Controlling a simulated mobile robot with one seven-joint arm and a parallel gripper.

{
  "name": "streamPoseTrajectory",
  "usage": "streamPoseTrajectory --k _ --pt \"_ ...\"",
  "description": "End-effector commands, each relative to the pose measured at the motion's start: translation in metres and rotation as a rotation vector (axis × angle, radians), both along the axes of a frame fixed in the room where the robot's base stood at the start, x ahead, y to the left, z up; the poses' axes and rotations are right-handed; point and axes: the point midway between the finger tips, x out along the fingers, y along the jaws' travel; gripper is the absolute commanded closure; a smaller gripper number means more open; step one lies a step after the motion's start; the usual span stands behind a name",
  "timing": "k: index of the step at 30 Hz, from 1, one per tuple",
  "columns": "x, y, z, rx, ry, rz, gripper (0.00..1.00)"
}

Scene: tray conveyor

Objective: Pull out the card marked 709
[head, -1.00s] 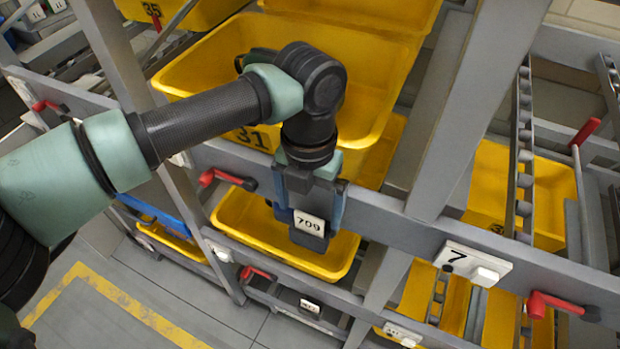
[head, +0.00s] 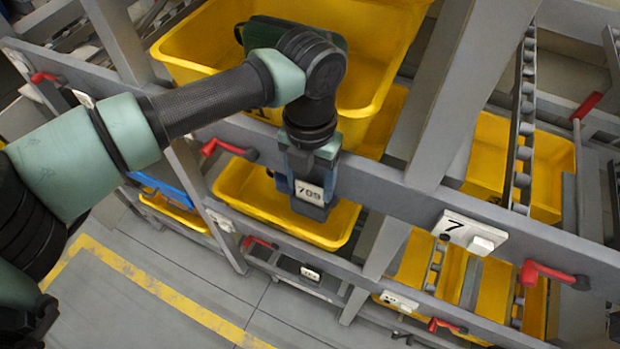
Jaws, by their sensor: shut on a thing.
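The card marked 709 (head: 309,192) is a small white label with dark digits, in the middle of the head view. My gripper (head: 312,205) points downward at the card, with its blue-grey fingers around it, and is shut on it. The card's edges are partly hidden by the fingers. Behind and below it is a yellow tray (head: 232,190) on the lower level. I cannot tell whether the card is still in a holder.
A large yellow tray (head: 190,62) sits above, behind my arm. Grey rails and a slanted post (head: 448,110) stand close to the right. Red levers (head: 222,147) and another red lever (head: 545,272) stick out from the rail. A plate marked 7 (head: 466,231) is at right. The floor at lower left is clear.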

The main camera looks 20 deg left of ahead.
Motion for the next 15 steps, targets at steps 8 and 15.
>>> streamPoseTrajectory --k 8,15 --pt "0.000 0.000 0.004 0.000 -0.002 0.000 0.86" --pt "0.000 0.000 0.012 0.001 -0.002 0.000 0.86"
